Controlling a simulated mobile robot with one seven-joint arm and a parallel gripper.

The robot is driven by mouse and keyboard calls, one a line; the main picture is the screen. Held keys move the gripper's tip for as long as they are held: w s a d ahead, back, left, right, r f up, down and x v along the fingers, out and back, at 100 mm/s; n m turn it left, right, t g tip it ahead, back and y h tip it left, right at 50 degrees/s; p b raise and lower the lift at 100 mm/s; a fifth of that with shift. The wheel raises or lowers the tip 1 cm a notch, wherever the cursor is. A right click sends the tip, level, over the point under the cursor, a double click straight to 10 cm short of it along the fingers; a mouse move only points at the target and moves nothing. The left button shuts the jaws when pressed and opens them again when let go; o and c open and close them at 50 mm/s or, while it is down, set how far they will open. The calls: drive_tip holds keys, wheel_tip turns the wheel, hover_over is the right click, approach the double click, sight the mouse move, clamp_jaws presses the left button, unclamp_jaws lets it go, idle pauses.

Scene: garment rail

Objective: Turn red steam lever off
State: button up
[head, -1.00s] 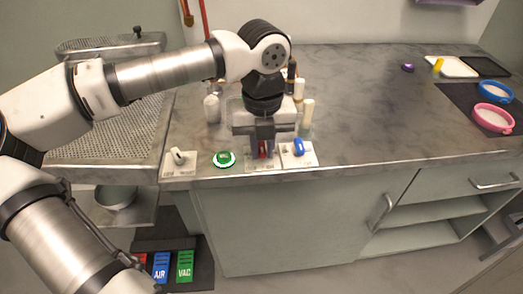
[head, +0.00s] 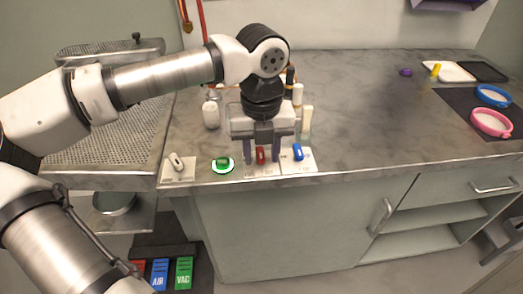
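The red steam lever (head: 261,156) stands on a pale plate near the front edge of the counter. It shows between the two fingers of my gripper (head: 262,152). The fingers are spread, with a visible gap on each side of the lever, so my gripper is open and holds nothing. The fingers point down just over the plate. The gripper body hides the area behind the lever. The lever's exact angle is hard to tell at this size.
A blue lever (head: 297,152) is close on the right. A green lever (head: 222,162) and a white lever (head: 177,162) are on the left. Bottles stand behind my gripper, including a white one (head: 211,115). The counter's right half (head: 370,115) is mostly clear.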

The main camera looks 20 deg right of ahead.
sight(262, 158)
wheel_tip(262, 158, up, 14)
drive_tip(key=shift+f, duration=0.2)
idle(0.5)
